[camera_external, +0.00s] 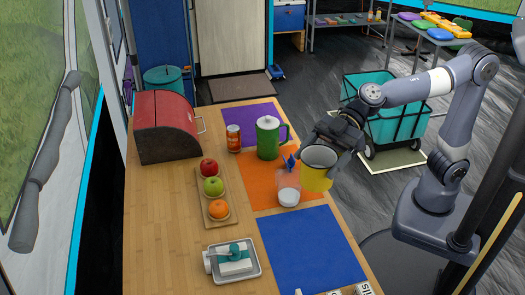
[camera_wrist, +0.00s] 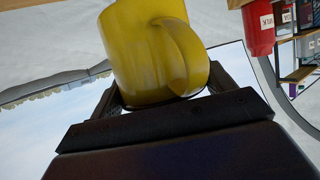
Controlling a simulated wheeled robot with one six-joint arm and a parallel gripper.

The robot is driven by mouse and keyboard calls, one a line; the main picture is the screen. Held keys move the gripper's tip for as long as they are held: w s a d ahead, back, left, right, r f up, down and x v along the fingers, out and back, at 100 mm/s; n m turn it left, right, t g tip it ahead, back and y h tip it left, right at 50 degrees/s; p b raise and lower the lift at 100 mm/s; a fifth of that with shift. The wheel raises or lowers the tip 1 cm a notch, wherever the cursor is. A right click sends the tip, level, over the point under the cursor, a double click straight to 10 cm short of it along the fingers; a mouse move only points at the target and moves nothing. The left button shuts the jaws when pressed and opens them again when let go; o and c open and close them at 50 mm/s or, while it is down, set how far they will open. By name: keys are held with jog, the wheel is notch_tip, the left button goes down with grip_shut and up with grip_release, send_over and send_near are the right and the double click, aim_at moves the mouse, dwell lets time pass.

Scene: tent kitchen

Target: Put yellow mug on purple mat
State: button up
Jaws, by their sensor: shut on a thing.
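The yellow mug (camera_external: 315,178) is held by my gripper (camera_external: 336,142) above the right part of the orange mat (camera_external: 249,187), its pale open rim tilted towards the external camera. In the wrist view the mug (camera_wrist: 139,45) fills the upper middle, its handle facing the camera, between the jaws of my gripper (camera_wrist: 160,108). My gripper is shut on the mug. The purple mat (camera_external: 255,112) lies at the far end of the wooden counter. The green pitcher and the can stand in front of it or on its near edge; I cannot tell which.
The green pitcher (camera_external: 268,139) and the orange can (camera_external: 233,138) stand close to the purple mat. A white cup (camera_external: 288,195) and a small blue object (camera_external: 290,161) are below and beside the mug. A fruit tray (camera_external: 204,206), a red bread box (camera_external: 165,124) and a blue mat (camera_external: 312,251) occupy the counter.

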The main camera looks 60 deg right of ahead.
notch_tip(320, 180, up, 7)
jog(key=w+d+m+t+h+p, duration=0.1)
jog(key=w+d+m+t+h, duration=0.1)
jog(key=w+d, duration=0.5)
jog(key=w+d+m+t+h+p, duration=0.1)
jog(key=w+d+m+t, duration=0.15)
jog(key=w, duration=0.95)
jog(key=w+d+m+t+h+p, duration=0.1)
jog(key=w+d+m+t+h, duration=0.15)
jog(key=w+d, duration=0.5)
jog(key=w+d+m+t+h+p, duration=0.1)
jog(key=w+d+m+h, duration=0.1)
jog(key=w+d, duration=0.6)
jog(key=w+d+f+m+t+h, duration=0.1)
jog(key=w+d+m+h, duration=0.3)
jog(key=d, duration=0.9)
jog(key=w+d+m+t+h+p, duration=0.1)
jog(key=w+d, duration=0.6)
jog(key=d, duration=0.3)
jog(key=f+b, duration=0.4)
jog(key=f, duration=1.3)
jog(key=f+b, duration=0.4)
jog(key=f, duration=1.4)
jog(key=shift+a+f, duration=0.2)
jog(key=shift+f, duration=0.05)
jog(key=shift+r, duration=0.1)
